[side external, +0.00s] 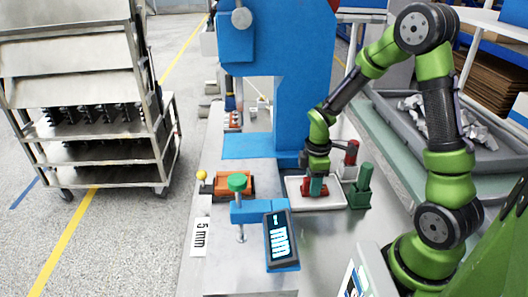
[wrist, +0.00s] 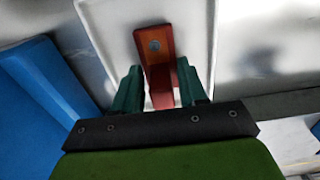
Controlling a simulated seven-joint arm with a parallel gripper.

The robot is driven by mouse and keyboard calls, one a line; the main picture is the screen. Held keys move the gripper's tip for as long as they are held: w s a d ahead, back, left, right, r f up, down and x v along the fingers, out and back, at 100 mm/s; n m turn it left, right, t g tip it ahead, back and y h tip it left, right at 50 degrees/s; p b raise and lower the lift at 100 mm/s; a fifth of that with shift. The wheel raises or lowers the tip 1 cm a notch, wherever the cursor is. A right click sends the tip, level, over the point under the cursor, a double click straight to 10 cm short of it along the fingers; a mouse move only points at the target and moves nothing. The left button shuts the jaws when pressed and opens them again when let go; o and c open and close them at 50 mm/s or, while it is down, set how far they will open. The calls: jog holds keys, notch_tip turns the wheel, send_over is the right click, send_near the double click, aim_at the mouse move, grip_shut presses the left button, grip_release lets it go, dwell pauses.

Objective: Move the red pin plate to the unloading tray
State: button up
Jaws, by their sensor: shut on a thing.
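The red pin plate (side external: 316,189) is held between the teal fingers of my gripper (side external: 316,187), above or on the floor of a shallow white tray (side external: 296,201). I cannot tell whether it touches the tray. In the wrist view the red plate (wrist: 158,50) reaches forward between the two fingers of my gripper (wrist: 162,88), with a round grey spot near its far end. The white tray (wrist: 105,20) lies under it there. The tray carries no readable label.
A green holder (side external: 361,188) and a red cylinder (side external: 351,153) stand right of the tray. The blue press frame (side external: 275,100) rises behind it.

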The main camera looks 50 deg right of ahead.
jog(key=shift+f, duration=0.15)
jog(key=o, duration=1.1)
notch_tip(320, 180, up, 12)
jog(key=s+a+r+m+t+y, duration=0.2)
jog(key=s+a+r+m+t, duration=0.5)
jog(key=a+r+m, duration=0.3)
jog(key=s+a+m, duration=0.1)
jog(key=a+m, duration=0.2)
jog(key=shift+s+a+r, duration=0.2)
jog(key=shift+s+r, duration=0.2)
